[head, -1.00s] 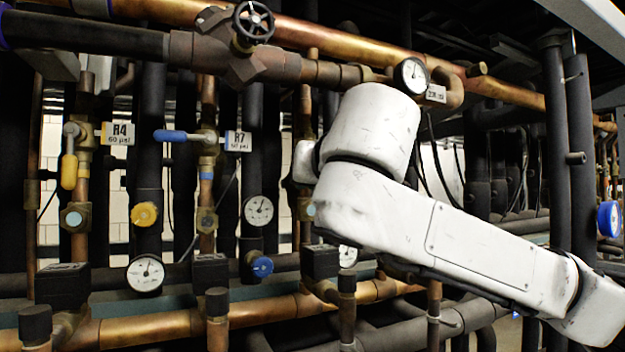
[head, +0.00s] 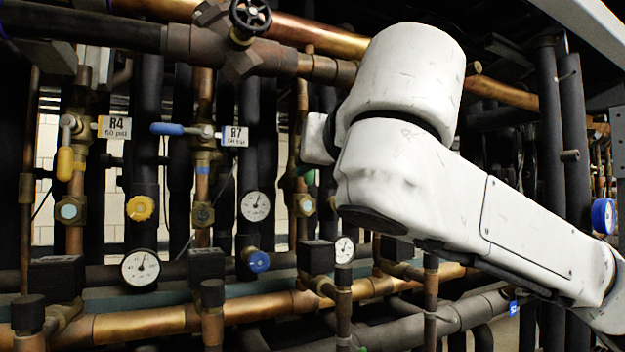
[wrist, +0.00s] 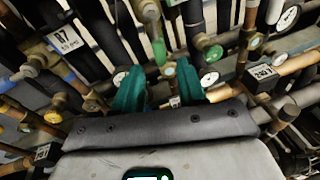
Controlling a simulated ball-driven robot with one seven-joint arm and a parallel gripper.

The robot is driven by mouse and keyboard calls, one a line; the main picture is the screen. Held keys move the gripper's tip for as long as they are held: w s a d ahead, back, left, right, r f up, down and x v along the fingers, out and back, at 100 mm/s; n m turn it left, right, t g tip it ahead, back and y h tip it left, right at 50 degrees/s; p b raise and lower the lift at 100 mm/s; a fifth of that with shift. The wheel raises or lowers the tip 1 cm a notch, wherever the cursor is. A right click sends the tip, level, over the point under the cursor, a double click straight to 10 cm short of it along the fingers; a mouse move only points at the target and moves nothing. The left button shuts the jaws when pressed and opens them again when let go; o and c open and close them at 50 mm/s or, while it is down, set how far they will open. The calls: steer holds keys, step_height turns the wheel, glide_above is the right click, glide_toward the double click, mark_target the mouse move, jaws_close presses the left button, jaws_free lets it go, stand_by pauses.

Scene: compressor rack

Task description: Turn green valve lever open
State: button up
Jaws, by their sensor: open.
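The green valve lever (wrist: 158,48) shows in the wrist view at the upper middle, hanging down along a pipe below a brass fitting. In the head view only a small green piece (head: 310,177) shows, just left of my arm. My gripper (wrist: 160,88) shows in the wrist view as two teal fingers, spread apart and empty. The lever's lower end appears beyond the gap between them, with no clear contact. In the head view my arm hides the gripper and most of the lever.
A blue lever (head: 168,129) by the R7 tag (head: 235,136) and a yellow lever (head: 65,163) by the R4 tag (head: 114,127) are at left. Gauges (head: 140,267), black-capped valves and copper pipes crowd below. A black handwheel (head: 250,15) is above.

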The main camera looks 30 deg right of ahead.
steer(key=shift+b+v, duration=0.35)
steer(key=shift+v, duration=1.9)
steer(key=shift+c, duration=0.2)
